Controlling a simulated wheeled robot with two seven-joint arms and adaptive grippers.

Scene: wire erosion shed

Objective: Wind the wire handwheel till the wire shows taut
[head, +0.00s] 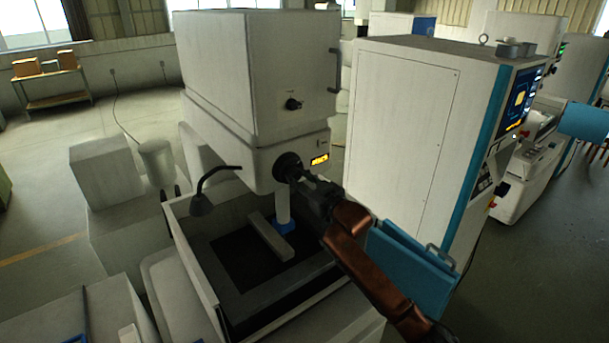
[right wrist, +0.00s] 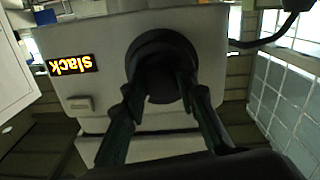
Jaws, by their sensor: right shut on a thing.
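The wire handwheel (head: 287,165) is a dark round knob on the front of the white machine head (head: 258,150). It also shows in the right wrist view (right wrist: 160,52). My right gripper (head: 298,177) reaches it from the lower right and is shut on it; in the right wrist view its two fingers (right wrist: 163,95) reach to the knob, and their tips are hard to make out against the dark part. A small lit display (head: 319,160) sits right of the handwheel. In the right wrist view the display (right wrist: 71,64) reads "slack". My left gripper is not in view.
A black bent lamp (head: 201,203) stands left of the handwheel. Below is an open work tank (head: 195,277) with a pale bar (head: 272,240) inside. A tall white cabinet (head: 400,120) with a blue edge stands close on the right, with a blue panel (head: 412,268) beside my right arm.

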